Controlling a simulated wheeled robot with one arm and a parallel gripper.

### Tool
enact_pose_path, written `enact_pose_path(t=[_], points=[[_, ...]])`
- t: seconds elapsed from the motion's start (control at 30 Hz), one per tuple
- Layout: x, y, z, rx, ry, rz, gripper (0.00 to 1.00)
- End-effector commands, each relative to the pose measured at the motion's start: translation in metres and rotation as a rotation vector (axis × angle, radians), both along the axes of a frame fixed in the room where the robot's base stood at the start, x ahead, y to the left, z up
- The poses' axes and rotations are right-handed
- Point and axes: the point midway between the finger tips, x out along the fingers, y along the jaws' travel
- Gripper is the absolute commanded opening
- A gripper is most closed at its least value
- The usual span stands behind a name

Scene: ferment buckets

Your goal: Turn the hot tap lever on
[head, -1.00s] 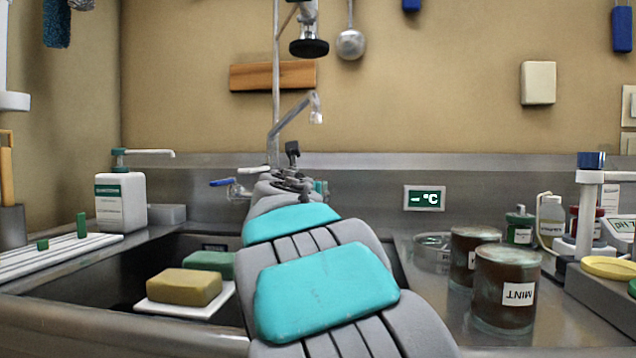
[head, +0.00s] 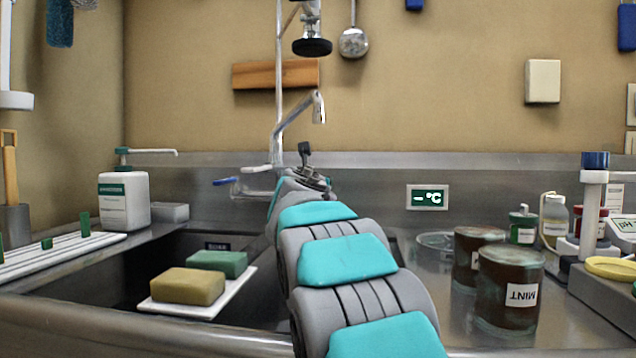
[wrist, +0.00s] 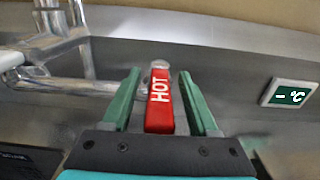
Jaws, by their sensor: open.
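The red hot tap lever (wrist: 160,98), marked HOT, shows in the middle of the wrist view, its length pointing toward me. My gripper (wrist: 160,75) is open, with one green finger on each side of the lever. Narrow gaps show between the fingers and the lever; I see no clear contact. The chrome tap body (wrist: 75,86) runs off to the left of it. In the head view my arm hides the red lever and the fingers. The tap spout (head: 318,108) and a blue lever (head: 223,182) show there.
The sink holds a white board (head: 160,308) with two sponges. A soap bottle (head: 124,200) stands at the left. A °C display (head: 428,197) is on the back panel, right of the tap. Brown jars (head: 508,285) stand on the right counter.

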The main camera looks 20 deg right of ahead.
Motion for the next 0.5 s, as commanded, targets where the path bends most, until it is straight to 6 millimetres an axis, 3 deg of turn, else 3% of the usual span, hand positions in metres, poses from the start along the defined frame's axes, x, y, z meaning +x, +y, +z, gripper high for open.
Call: enact_pose_path(t=[0.17,0.5], points=[[-0.0001,0.0002,0.0001,0.0,0.0,0.0,0.6],[-0.0002,0.0004,0.0003,0.0,0.0,0.0,0.23]])
